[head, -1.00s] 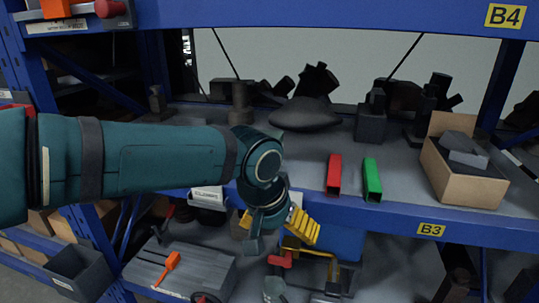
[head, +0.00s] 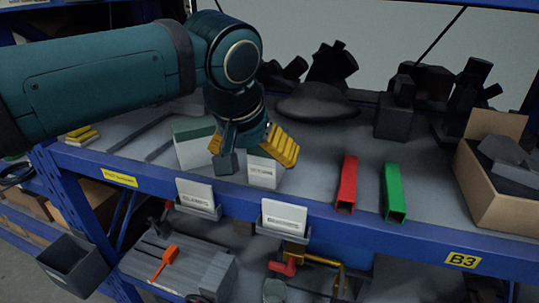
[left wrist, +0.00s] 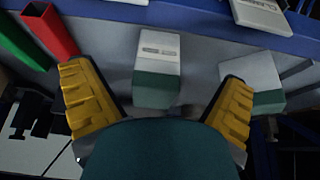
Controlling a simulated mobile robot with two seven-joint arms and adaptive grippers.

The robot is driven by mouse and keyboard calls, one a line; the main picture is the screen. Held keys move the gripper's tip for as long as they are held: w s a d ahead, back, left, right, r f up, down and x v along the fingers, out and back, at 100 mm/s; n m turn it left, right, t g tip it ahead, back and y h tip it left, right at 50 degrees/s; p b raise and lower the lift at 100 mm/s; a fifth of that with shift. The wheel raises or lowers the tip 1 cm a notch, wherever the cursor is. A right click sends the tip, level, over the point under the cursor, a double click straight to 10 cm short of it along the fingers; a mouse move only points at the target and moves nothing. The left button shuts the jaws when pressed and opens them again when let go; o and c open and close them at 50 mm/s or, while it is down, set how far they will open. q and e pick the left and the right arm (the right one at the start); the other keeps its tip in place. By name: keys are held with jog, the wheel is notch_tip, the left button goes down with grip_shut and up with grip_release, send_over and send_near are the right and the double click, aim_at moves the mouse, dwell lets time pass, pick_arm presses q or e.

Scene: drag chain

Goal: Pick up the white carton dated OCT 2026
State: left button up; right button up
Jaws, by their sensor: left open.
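A white carton (head: 263,172) with small print stands on the blue shelf, just below my left gripper (head: 252,158). In the left wrist view, this carton (left wrist: 158,60) lies between the spread yellow fingers, white at the top with a green lower part. The fingers appear clear of it. A second white-and-green carton (head: 194,150) stands to its left in the head view and shows at the right in the left wrist view (left wrist: 252,78). My left gripper is open and empty. The printed dates are too small to read. My right gripper is out of view.
A red tube (head: 347,183) and a green tube (head: 393,192) lie right of the cartons. An open cardboard box (head: 490,195) stands farther right. White label cards (head: 284,216) hang at the shelf's front edge. Dark parts (head: 318,102) lie behind.

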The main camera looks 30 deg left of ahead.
aim_at(261, 148)
pick_arm(q)
jog(key=shift+w+a, duration=0.2)
jog(key=shift+w, duration=0.6)
jog(key=shift+w+a, duration=0.2)
jog(key=shift+w, duration=0.55)
jog(key=w, duration=0.3)
jog(key=w+a, duration=0.1)
jog(key=shift+w+f, duration=0.25)
jog(key=shift+f, duration=0.05)
jog(key=shift+f+b, duration=0.3)
jog(key=shift+b, duration=0.05)
jog(key=c, duration=1.4)
